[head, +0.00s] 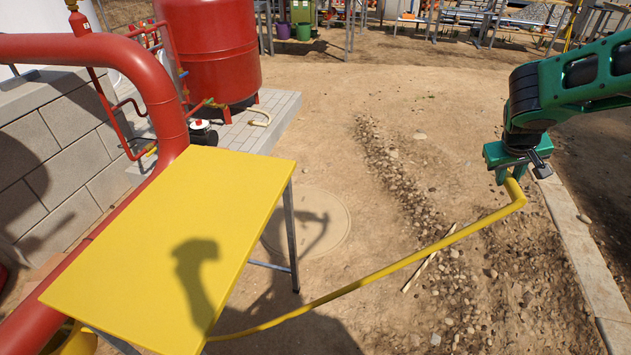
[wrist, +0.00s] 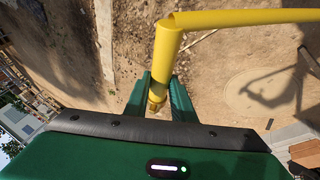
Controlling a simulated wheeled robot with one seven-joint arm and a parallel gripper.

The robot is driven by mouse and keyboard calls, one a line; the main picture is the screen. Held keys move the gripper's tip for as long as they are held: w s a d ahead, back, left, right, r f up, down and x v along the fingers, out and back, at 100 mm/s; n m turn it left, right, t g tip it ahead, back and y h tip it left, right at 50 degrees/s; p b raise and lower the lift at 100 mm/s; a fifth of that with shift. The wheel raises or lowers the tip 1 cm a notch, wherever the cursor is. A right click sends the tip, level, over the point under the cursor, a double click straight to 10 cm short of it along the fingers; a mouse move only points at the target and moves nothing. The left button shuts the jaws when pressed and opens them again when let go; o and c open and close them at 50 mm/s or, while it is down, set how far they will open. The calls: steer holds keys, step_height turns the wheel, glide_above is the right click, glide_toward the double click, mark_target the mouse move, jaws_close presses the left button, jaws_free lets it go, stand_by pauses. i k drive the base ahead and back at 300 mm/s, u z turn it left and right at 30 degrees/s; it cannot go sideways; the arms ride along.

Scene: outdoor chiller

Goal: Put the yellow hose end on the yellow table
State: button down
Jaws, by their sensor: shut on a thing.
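The yellow hose (head: 400,262) runs from low beside the yellow table up to the right. Its bent end is held in my green gripper (head: 507,177), at the right of the head view, well away from the table and above the ground. In the wrist view the yellow hose end (wrist: 164,70) points down between the two green fingers of my gripper (wrist: 160,98), which are shut on it. The yellow table (head: 130,230) stands at the left, with a bare flat top and grey metal legs. A dark shadow falls on its top.
A thick red pipe (head: 115,68) bends along the table's left side. A red tank (head: 209,50) stands on a paved pad behind it. A block wall (head: 60,150) is at the left. Open dirt with stones (head: 400,190) lies between table and gripper; a concrete kerb (head: 570,225) is at right.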

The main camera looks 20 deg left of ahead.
mark_target(237, 187)
steer(key=z, duration=0.05)
steer(key=i, duration=0.95)
steer(key=u, duration=1.9)
